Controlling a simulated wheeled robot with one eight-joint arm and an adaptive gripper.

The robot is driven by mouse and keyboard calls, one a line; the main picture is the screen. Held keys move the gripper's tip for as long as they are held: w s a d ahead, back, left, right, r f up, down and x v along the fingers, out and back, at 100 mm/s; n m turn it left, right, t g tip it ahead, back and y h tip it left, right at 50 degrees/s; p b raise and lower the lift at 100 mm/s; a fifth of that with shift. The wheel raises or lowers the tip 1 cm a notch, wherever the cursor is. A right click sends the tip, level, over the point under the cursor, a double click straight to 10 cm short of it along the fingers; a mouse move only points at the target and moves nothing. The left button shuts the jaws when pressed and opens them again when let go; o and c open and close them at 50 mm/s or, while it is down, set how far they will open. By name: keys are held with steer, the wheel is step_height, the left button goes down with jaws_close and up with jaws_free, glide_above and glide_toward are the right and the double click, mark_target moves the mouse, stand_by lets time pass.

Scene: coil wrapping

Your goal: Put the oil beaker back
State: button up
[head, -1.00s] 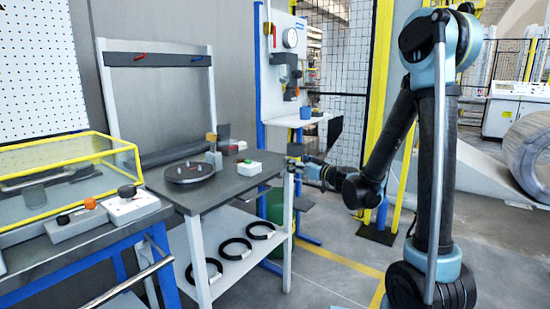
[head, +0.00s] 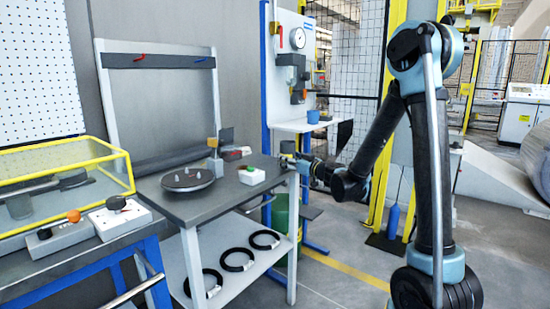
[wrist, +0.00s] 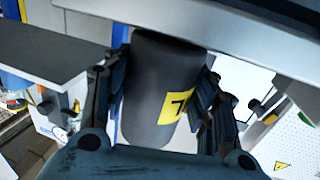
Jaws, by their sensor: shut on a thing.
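My gripper (head: 300,160) is at the right end of the grey work table, near its corner. In the wrist view my gripper (wrist: 160,108) is shut on a dark grey cylindrical beaker (wrist: 151,75) with a yellow label bearing a dark mark. One finger lies on each side of it. Its top end lies close to a pale table edge in that view; whether they touch I cannot tell. In the head view the held beaker (head: 287,147) shows only as a small grey shape, and its contents are hidden.
Behind stands a white-topped station (head: 300,125) with a blue cup (head: 313,116). A green bin (head: 281,215) stands below.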

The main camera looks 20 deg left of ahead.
steer(key=x, duration=1)
steer(key=shift+f, duration=0.1)
steer(key=shift+d, duration=0.1)
steer(key=o, duration=1.3)
steer(key=shift+f, duration=0.1)
steer(key=shift+c, duration=0.2)
steer(key=v, duration=1.2)
steer(key=shift+s, duration=0.1)
